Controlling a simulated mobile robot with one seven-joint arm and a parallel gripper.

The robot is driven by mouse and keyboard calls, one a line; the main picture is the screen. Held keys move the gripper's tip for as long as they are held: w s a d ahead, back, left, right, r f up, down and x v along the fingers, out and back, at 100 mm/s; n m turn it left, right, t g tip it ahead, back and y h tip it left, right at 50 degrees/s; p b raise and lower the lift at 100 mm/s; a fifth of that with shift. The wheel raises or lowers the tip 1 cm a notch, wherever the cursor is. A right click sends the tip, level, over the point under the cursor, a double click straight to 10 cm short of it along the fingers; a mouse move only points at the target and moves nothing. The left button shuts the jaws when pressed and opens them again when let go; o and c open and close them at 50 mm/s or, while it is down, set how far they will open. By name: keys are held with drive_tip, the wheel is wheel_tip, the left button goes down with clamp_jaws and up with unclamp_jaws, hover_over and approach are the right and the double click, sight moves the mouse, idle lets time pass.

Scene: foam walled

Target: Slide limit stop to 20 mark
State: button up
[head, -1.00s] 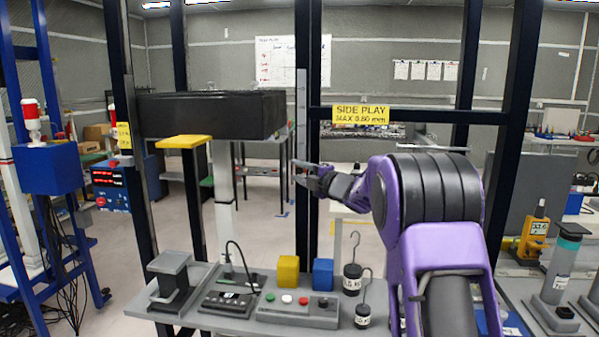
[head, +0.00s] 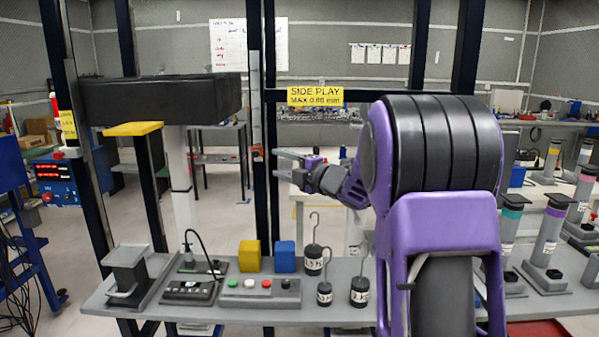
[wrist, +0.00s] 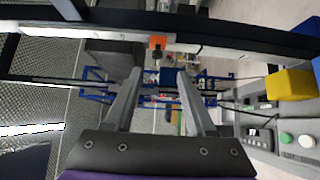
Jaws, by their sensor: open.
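The limit stop appears to be a small orange-red block (head: 257,153) low on a pale vertical scale strip (head: 255,95) on a dark post. In the wrist view the orange block (wrist: 157,42) has a dark knob pointing toward me, and the strip (wrist: 90,35) runs across the top. My gripper (head: 277,164) is open and empty, just right of the block in the head view. In the wrist view my fingertips (wrist: 159,76) lie either side of the knob's line, with a visible gap short of it. The scale's numbers are too small to read.
A black box-shaped mass (head: 160,100) is at left of the post. A yellow sign (head: 315,96) hangs on the crossbar. Below, the bench (head: 215,312) carries a button box (head: 260,292), a yellow cube (head: 249,256), a blue cube (head: 285,257) and hooked weights (head: 314,260).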

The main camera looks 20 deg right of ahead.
drive_tip(key=v, duration=0.6)
drive_tip(key=shift+s+d, duration=0.2)
drive_tip(key=shift+s, duration=0.2)
